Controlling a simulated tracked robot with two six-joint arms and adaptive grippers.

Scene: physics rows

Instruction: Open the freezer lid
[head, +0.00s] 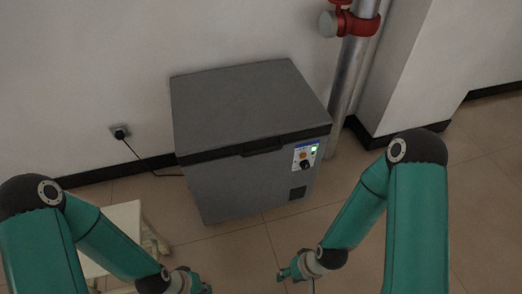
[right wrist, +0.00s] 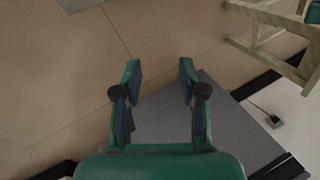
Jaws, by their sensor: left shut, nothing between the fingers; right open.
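The grey chest freezer (head: 245,175) stands against the wall in the head view. Its lid (head: 245,100) lies flat and shut, with a dark handle (head: 262,147) at the middle of the front edge. My left gripper (head: 203,287) is at the bottom edge of the head view, in front of the freezer and apart from it; it is shut and empty. My right gripper (head: 283,274) is to its right, also apart from the freezer. In the right wrist view my right gripper (right wrist: 160,70) is open and empty, with part of the freezer (right wrist: 160,118) behind its fingers.
A pale wooden stool (head: 118,222) stands at left. A cord runs to a wall plug (head: 120,131). A metal pipe (head: 350,80) with red fittings rises behind right. Tiled floor (head: 240,245) is clear in front.

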